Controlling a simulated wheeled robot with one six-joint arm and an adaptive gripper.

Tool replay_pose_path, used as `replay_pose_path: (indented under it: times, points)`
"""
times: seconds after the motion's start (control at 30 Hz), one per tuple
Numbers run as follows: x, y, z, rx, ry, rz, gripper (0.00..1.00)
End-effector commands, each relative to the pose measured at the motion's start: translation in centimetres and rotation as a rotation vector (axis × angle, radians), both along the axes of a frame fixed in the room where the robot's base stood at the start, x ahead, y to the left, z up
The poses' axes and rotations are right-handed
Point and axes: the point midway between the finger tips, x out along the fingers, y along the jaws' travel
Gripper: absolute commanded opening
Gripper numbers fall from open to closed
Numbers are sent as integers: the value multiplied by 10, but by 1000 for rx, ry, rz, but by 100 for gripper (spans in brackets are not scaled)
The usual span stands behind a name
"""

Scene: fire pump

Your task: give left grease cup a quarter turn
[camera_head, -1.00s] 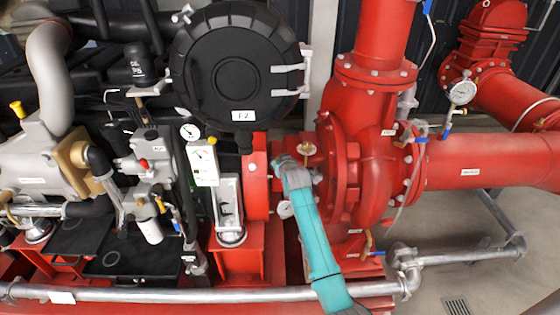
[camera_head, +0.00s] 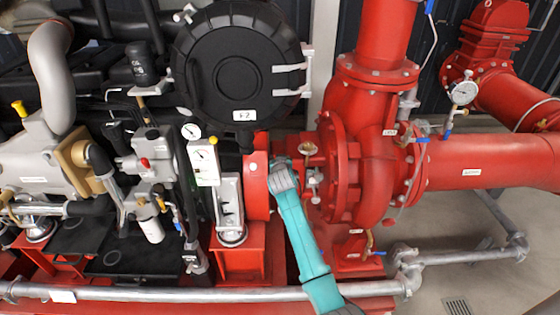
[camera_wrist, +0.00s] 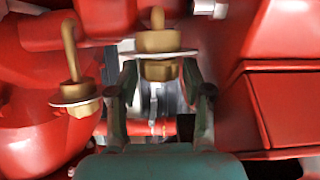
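Two brass grease cups, each with a pale disc and a stem, show in the wrist view. One cup (camera_wrist: 160,42) is at top centre, between the tips of my gripper (camera_wrist: 158,78). The other cup (camera_wrist: 76,95) is at the left, outside the fingers. The fingers are apart, and I cannot tell whether they touch the centre cup. In the head view my gripper (camera_head: 283,172) is beside the red pump shaft housing. One brass cup (camera_head: 308,149) shows just right of it; the cup at the gripper is hidden there.
The red pump casing (camera_head: 373,160) stands right of my gripper. A red coupling guard (camera_head: 257,185) and a black round housing (camera_head: 233,65) are to its left and above. A grey pipe (camera_head: 200,294) runs low across the front.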

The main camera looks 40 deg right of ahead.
Motion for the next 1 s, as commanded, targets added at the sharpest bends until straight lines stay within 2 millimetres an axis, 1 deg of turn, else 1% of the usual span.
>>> replay_pose_path:
  times: [0.17,0.27,0.37,0.6,0.7,0.83,1.0]
  points:
    - [0,0,2,-1,-2,0,49]
    - [1,0,7,-1,-3,0,49]
    - [1,0,20,-2,-6,0,49]
    - [1,0,63,-2,-6,1,49]
    - [1,0,78,0,-5,0,49]
    - [1,0,93,-1,-3,1,49]
    - [0,0,100,-1,-2,1,49]
